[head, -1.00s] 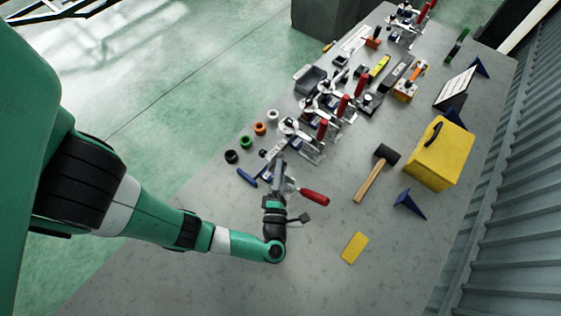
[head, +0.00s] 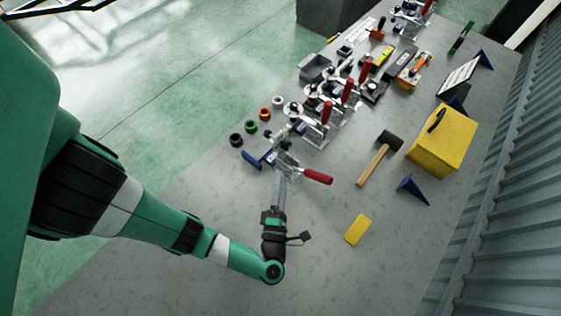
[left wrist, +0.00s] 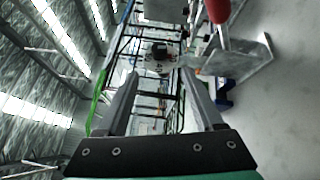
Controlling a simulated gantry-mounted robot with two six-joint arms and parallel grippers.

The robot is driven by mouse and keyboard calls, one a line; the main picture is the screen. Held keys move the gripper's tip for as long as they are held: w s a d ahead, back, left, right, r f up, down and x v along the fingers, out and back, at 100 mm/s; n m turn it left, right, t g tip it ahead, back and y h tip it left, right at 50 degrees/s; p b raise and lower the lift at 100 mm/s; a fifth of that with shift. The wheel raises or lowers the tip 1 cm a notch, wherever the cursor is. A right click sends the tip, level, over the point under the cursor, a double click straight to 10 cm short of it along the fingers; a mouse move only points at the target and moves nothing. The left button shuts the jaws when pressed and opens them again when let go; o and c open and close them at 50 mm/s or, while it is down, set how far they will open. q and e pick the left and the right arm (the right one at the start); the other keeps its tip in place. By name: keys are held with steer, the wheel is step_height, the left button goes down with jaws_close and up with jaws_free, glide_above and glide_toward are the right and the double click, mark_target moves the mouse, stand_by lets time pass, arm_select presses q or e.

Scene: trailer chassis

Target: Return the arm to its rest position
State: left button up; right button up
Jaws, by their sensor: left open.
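My left arm comes in from the left in the head view. Its gripper (head: 281,175) points away across the grey table, just on the near side of a toggle clamp (head: 287,162) with a red handle (head: 318,177). In the left wrist view the two fingers of the gripper (left wrist: 160,78) stand apart with nothing between them. The red handle (left wrist: 217,9) and a metal plate of a clamp show at the top right there, beside the right finger. In the head view I cannot tell whether a fingertip touches the clamp. My right gripper is not in view.
More red-handled clamps (head: 327,112) stand in a row farther along the table. A hammer (head: 374,163), yellow box (head: 440,148), blue bracket (head: 411,188) and yellow block (head: 357,230) lie to the right. Small rings (head: 251,127) sit near the left edge. The near table is clear.

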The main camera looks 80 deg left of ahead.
arm_select(q)
steer(key=shift+s+d, duration=0.15)
steer(key=shift+d, duration=0.3)
steer(key=shift+a, duration=0.15)
